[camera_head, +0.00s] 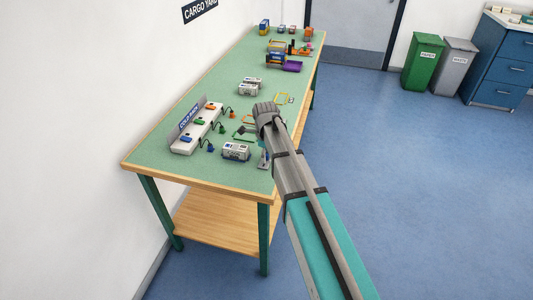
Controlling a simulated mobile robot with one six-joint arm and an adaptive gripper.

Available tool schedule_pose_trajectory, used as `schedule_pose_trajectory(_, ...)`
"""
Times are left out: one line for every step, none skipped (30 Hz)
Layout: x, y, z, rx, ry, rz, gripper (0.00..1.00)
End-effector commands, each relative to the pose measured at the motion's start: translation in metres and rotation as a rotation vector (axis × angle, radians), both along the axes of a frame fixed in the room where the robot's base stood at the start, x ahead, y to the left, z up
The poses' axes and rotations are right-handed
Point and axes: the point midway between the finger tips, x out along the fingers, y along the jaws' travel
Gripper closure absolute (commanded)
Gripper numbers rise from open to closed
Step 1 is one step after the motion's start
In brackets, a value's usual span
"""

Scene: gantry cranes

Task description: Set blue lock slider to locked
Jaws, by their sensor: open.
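A white bank with a blue sign (189,116) stands at the near left of the table. It carries a blue part (186,139), a green part and an orange part in a row; I cannot tell whether the blue one is the lock slider, nor its position. A blue plug (210,149) on a dark cable stands in front of the bank. A white-and-blue container (236,151) sits right of that plug. My gripper (241,132) is open and looks empty. It is over the table, right of the bank and beyond the near container; my wrist partly hides the area.
The green table (150,158) runs away from me along the wall. Green and red plugs stand near the bank. Another white container (250,87) sits farther back, with a small crane (277,51) and a purple tray (292,66) beyond.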

Motion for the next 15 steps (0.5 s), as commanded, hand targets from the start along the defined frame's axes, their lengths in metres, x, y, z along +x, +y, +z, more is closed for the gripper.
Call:
schedule_pose_trajectory(0.000, 0.000, 0.009, 0.000, 0.000, 0.000, 0.40)
schedule_pose_trajectory(0.000, 0.000, 0.012, 0.000, 0.000, 0.000, 0.40)
schedule_pose_trajectory(0.000, 0.000, 0.015, 0.000, 0.000, 0.000, 0.40)
schedule_pose_trajectory(0.000, 0.000, 0.017, 0.000, 0.000, 0.000, 0.40)
schedule_pose_trajectory(0.000, 0.000, 0.020, 0.000, 0.000, 0.000, 0.40)
schedule_pose_trajectory(0.000, 0.000, 0.023, 0.000, 0.000, 0.000, 0.40)
schedule_pose_trajectory(0.000, 0.000, 0.026, 0.000, 0.000, 0.000, 0.40)
schedule_pose_trajectory(0.000, 0.000, 0.028, 0.000, 0.000, 0.000, 0.40)
schedule_pose_trajectory(0.000, 0.000, 0.031, 0.000, 0.000, 0.000, 0.40)
schedule_pose_trajectory(0.000, 0.000, 0.034, 0.000, 0.000, 0.000, 0.40)
schedule_pose_trajectory(0.000, 0.000, 0.036, 0.000, 0.000, 0.000, 0.40)
schedule_pose_trajectory(0.000, 0.000, 0.039, 0.000, 0.000, 0.000, 0.40)
schedule_pose_trajectory(0.000, 0.000, 0.042, 0.000, 0.000, 0.000, 0.40)
schedule_pose_trajectory(0.000, 0.000, 0.044, 0.000, 0.000, 0.000, 0.40)
schedule_pose_trajectory(0.000, 0.000, 0.048, 0.000, 0.000, 0.000, 0.40)
